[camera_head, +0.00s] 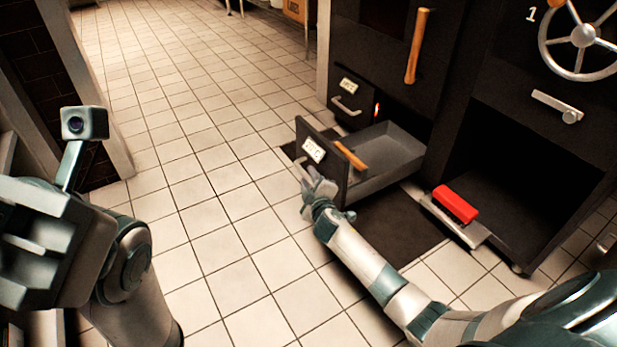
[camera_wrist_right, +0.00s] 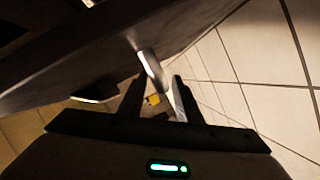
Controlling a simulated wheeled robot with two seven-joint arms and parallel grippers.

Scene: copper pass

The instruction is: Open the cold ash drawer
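A dark drawer (camera_head: 385,170) with a grey inside is pulled well out of the low black stove; its interior looks empty. A white label (camera_head: 313,150), too small to read surely, is on its front. My right gripper (camera_head: 318,184) is low beside the drawer front's outer face. In the right wrist view my right gripper (camera_wrist_right: 160,84) has its fingers apart. A pale metal bar handle (camera_wrist_right: 150,68) on a dark panel lies at the fingertips; I cannot tell if they touch it. My left gripper (camera_head: 28,245) is at the far left, apart from the drawer; its fingers are unclear.
A wooden bar (camera_head: 350,156) shows at the drawer's front edge. A smaller closed drawer (camera_head: 350,103) with label and handle sits above. A red block (camera_head: 455,204) is on a plate at the right, before a dark opening. Tiled floor (camera_head: 215,170) is clear at the left.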

